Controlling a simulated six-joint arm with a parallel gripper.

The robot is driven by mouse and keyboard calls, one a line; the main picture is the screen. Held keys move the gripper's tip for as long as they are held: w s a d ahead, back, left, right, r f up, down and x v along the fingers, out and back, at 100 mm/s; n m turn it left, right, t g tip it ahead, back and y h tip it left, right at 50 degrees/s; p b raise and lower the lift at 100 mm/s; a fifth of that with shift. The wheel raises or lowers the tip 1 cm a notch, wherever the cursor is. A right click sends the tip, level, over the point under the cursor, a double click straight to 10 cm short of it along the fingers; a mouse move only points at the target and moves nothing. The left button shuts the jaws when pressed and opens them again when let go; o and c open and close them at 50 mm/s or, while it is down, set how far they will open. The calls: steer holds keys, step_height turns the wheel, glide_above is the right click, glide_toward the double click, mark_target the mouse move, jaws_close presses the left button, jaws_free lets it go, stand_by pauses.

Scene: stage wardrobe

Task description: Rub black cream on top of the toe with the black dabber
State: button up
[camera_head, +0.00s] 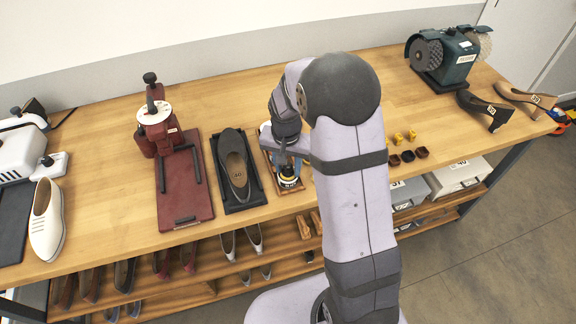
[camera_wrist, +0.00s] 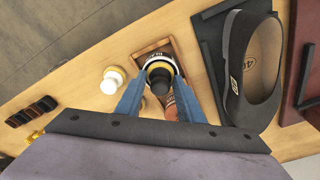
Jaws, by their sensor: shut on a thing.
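My gripper (camera_wrist: 159,88) is shut on the black dabber (camera_wrist: 160,87), whose dark end shows between the blue fingers. The dabber is over or in the open mouth of a cream jar (camera_wrist: 158,59) with a yellow band and white label; I cannot tell whether it touches cream. The jar (camera_head: 288,183) is in a small wooden tray (camera_wrist: 140,53), left of the shoe in the wrist view.
A white-topped jar (camera_wrist: 112,80) stands beside the tray. A red press (camera_head: 180,185) is left of the shoe pad. Small dark and yellow pieces (camera_head: 407,156) lie to the right of my arm. A green grinder (camera_head: 447,58) and heeled shoes (camera_head: 485,108) stand at far right.

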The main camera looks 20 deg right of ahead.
mark_target(288, 165)
steer(key=shift+r, duration=0.15)
steer(key=shift+r+p, duration=2.45)
steer(key=shift+r, duration=0.45)
steer(key=shift+r+p, duration=0.55)
steer(key=shift+p, duration=0.25)
steer(key=shift+f, duration=0.3)
steer(key=shift+f+b, duration=2.15)
steer(key=shift+f, duration=0.35)
steer(key=shift+f+b, duration=0.4)
steer(key=shift+f, duration=0.4)
stand_by(0.5)
